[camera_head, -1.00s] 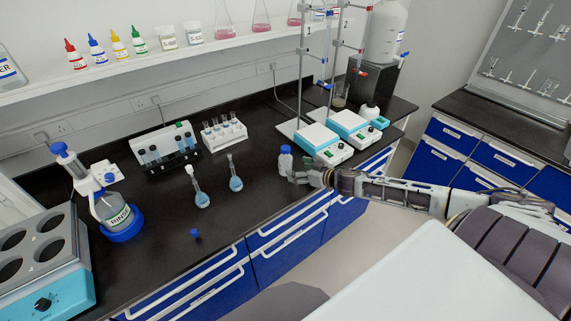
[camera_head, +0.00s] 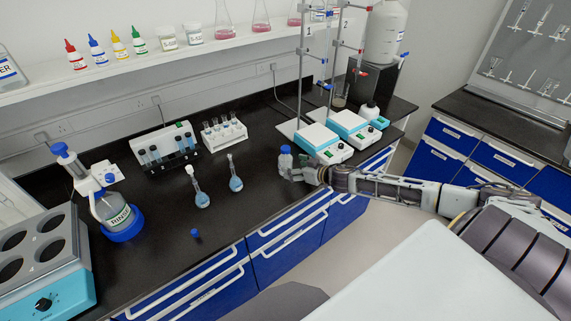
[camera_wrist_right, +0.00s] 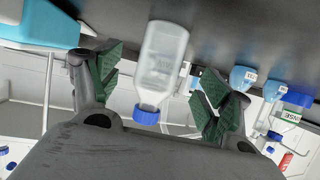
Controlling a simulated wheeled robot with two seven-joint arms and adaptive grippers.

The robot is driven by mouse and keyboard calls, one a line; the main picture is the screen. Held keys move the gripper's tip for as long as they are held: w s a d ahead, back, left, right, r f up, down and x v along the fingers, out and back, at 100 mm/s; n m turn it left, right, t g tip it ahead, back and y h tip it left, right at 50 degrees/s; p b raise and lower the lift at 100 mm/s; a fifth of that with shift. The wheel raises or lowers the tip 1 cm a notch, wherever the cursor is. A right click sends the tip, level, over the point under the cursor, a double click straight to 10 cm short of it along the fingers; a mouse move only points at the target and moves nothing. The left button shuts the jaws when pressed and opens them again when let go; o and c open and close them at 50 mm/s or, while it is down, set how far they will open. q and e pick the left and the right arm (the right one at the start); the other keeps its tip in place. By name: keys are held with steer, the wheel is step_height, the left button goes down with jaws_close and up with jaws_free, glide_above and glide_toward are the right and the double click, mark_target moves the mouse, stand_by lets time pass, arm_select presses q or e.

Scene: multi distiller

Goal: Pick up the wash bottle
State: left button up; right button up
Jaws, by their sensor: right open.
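A small clear bottle with a blue cap (camera_head: 285,161) stands upright on the black bench, left of the hotplates. It is the bottle at my right gripper, and I take it as the wash bottle. My right gripper (camera_head: 297,173) is just to its right, low over the bench. In the right wrist view the picture is turned over, and the bottle (camera_wrist_right: 162,65) shows cap down between the two spread green-padded fingers (camera_wrist_right: 160,83). Gaps show on both sides, so the gripper is open and not holding it. My left gripper is not in view.
Two stirrer hotplates (camera_head: 323,143) with stands are close behind my right gripper. Two blue-liquid flasks (camera_head: 236,183) stand to the left, with a tube rack (camera_head: 224,134) behind. A loose blue cap (camera_head: 195,233) lies near the front edge.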

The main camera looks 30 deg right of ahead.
mark_target(291, 162)
steer(key=shift+w, duration=0.15)
steer(key=shift+w+a+p, duration=0.25)
steer(key=shift+w, duration=0.7)
steer(key=shift+w+a+p, duration=0.2)
steer(key=shift+w+a, duration=0.05)
steer(key=shift+w, duration=0.7)
steer(key=shift+w+a+f, duration=0.15)
steer(key=shift+w+f, duration=0.1)
steer(key=shift+w, duration=0.3)
steer(key=c, duration=0.9)
